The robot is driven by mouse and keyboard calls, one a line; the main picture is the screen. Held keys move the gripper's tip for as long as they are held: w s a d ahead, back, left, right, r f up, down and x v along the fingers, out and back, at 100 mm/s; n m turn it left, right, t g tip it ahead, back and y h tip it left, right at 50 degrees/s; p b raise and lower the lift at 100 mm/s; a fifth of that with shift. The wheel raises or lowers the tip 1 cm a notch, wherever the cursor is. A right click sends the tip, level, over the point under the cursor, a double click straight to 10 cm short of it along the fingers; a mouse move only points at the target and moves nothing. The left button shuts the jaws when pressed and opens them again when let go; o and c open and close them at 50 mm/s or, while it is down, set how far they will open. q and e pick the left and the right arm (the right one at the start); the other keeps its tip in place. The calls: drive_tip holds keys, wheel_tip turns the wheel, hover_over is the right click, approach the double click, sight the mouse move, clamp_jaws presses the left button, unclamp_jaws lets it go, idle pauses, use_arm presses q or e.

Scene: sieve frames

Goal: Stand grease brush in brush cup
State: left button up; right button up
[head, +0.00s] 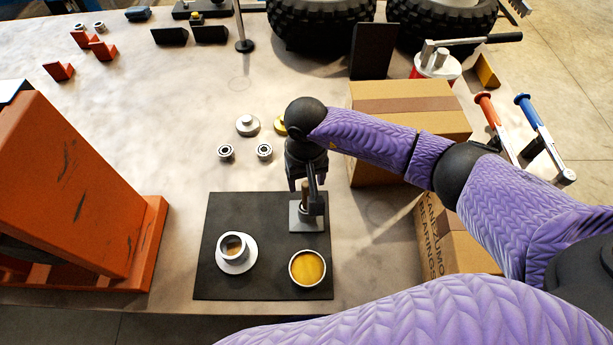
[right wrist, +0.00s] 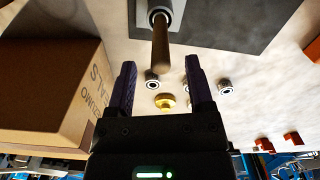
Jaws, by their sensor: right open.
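The grease brush shows as a brown wooden handle (head: 305,190) standing upright in a grey holder with a square base (head: 307,226), which looks like the brush cup. My right gripper (head: 307,183) is above the holder, pointing down. In the right wrist view its fingers (right wrist: 160,66) are apart, with the handle's end between or just beyond their tips, apparently untouched. My left gripper is not in view.
Cardboard boxes (head: 410,100) stand to the right, an orange frame (head: 75,190) to the left. Bearings (head: 226,151) lie behind the mat.

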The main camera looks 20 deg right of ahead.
drive_tip(key=shift+r, duration=0.1)
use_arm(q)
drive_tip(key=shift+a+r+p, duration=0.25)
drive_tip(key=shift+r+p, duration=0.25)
use_arm(e)
wheel_tip(320, 180, up, 10)
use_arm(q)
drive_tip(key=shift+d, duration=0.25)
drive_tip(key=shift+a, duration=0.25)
